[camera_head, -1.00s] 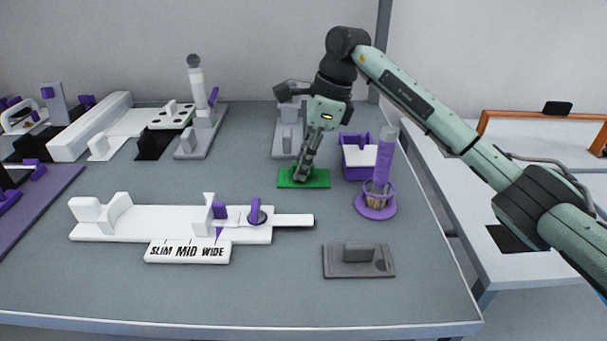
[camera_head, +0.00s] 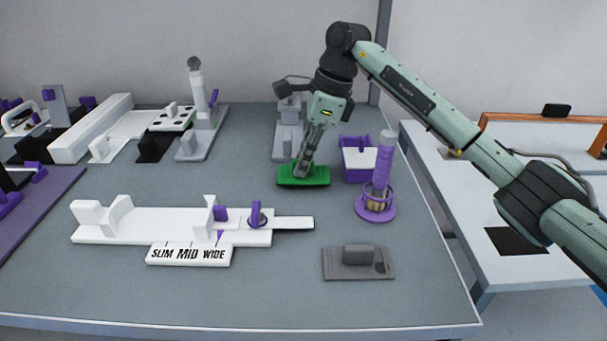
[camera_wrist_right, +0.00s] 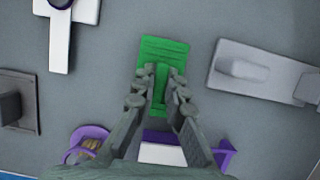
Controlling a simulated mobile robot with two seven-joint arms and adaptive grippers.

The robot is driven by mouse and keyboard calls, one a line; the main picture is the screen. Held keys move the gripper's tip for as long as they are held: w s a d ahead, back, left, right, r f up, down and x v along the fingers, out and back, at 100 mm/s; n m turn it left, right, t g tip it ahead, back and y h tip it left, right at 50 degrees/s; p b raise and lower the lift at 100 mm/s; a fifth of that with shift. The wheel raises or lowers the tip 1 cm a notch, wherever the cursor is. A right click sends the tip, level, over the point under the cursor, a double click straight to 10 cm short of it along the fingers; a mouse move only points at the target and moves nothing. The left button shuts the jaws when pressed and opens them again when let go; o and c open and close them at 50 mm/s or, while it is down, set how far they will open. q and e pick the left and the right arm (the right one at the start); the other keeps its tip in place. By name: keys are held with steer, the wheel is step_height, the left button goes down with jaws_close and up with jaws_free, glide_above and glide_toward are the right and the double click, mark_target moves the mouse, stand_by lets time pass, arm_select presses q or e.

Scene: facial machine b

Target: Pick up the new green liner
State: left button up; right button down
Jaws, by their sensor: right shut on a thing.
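The green liner (camera_head: 304,177) is a flat green plate with a raised grip in its middle. In the head view it is at the back centre of the table, left of the purple and white box. My right gripper (camera_head: 303,168) points down at it and is shut on its raised grip. In the right wrist view the liner (camera_wrist_right: 163,48) shows between the two fingers (camera_wrist_right: 160,90), which hide part of the grip. The plate looks slightly above the table, though the gap is hard to judge. My left gripper is not in view.
A purple and white box (camera_head: 358,165) and a purple cylinder on a round base (camera_head: 375,205) stand close to the right. A white size gauge (camera_head: 150,225) lies in front, a grey block (camera_head: 358,262) at front right. A grey fixture (camera_head: 288,140) stands behind.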

steer(key=shift+r+p, duration=1.6)
steer(key=shift+r, duration=1.65)
